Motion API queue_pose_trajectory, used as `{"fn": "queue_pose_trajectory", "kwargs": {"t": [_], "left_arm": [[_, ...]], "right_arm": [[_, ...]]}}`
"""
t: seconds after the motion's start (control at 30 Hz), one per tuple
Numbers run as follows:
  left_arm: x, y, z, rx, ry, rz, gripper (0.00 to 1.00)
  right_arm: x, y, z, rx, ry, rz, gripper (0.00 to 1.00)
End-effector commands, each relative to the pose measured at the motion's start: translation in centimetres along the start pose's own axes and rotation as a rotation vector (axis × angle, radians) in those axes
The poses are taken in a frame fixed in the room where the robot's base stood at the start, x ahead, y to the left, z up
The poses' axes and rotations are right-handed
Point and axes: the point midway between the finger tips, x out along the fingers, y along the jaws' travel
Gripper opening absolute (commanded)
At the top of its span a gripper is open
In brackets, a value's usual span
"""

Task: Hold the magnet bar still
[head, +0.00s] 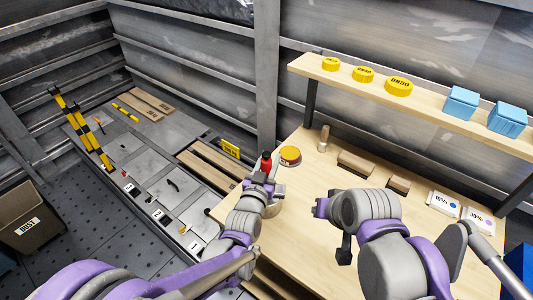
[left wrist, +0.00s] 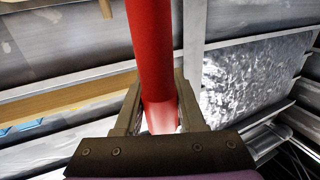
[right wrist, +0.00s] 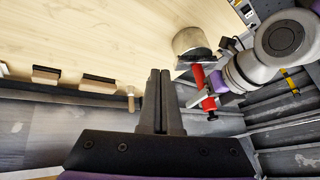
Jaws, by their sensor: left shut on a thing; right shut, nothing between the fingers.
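The magnet bar (head: 266,160) is a red rod with a black top, standing roughly upright near the left edge of the wooden bench. My left gripper (head: 262,180) is shut on it; the left wrist view shows the red rod (left wrist: 152,45) between both fingers. In the right wrist view the red bar (right wrist: 198,77) shows beside my left arm, its lower end close to a round beige part (right wrist: 190,40); I cannot tell whether they touch. My right gripper (head: 320,208) is shut and empty over the bench, to the right of the bar; its fingers (right wrist: 160,75) are together.
White labelled cards (head: 444,202) lie at right. A shelf (head: 420,98) above holds yellow discs and blue boxes. The bench middle (head: 300,225) is partly clear.

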Motion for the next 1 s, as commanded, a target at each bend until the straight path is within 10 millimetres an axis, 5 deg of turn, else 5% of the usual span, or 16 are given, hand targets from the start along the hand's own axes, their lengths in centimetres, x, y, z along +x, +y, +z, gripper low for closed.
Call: {"fn": "queue_pose_trajectory", "kwargs": {"t": [0.2,0.43,0.63,1.0], "left_arm": [[0.0,0.0,0.0,0.001,0.001,0.000,0.00],[0.0,0.0,0.0,0.001,0.000,0.000,0.00],[0.0,0.0,0.0,0.001,0.000,0.000,0.00],[0.0,0.0,0.0,0.001,0.000,0.000,0.00]], "right_arm": [[-1.5,-6.5,-8.9,0.087,0.046,-0.105,0.00],[-2.8,-12.6,-15.8,0.178,0.079,-0.202,0.00],[-3.3,-15.3,-18.4,0.222,0.089,-0.246,0.00],[-3.5,-15.7,-18.7,0.230,0.090,-0.253,0.00]]}}
